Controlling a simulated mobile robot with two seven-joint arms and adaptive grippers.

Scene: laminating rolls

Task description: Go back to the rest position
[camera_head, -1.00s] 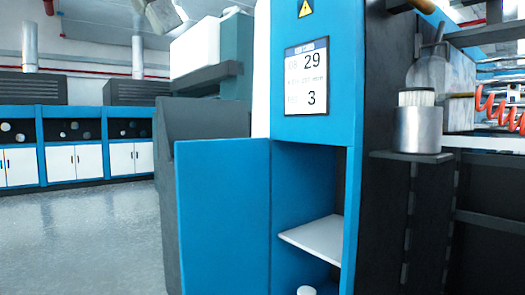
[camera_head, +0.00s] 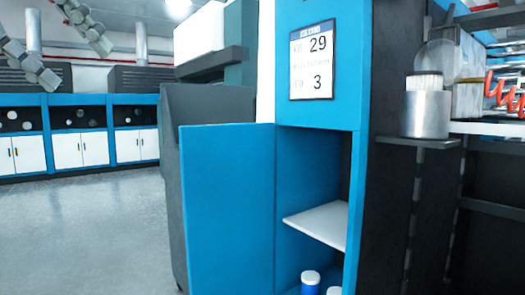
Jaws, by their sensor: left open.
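My left gripper (camera_head: 78,65) shows at the top left of the head view. Its two grey segmented fingers come in from the upper left edge and point down to the right. They are spread wide apart with nothing between them. The gripper hangs in the air, to the left of the blue cabinet (camera_head: 258,200) and clear of it in the picture. The rest of the left arm is outside the frame. My right gripper is not in view.
The cabinet's blue door (camera_head: 228,210) stands open. Inside are a white shelf (camera_head: 318,224) and, below, a blue container with a white lid (camera_head: 310,284) beside another white top. A metal canister (camera_head: 425,112) stands on a bracket at right. The grey floor (camera_head: 80,235) at left is clear.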

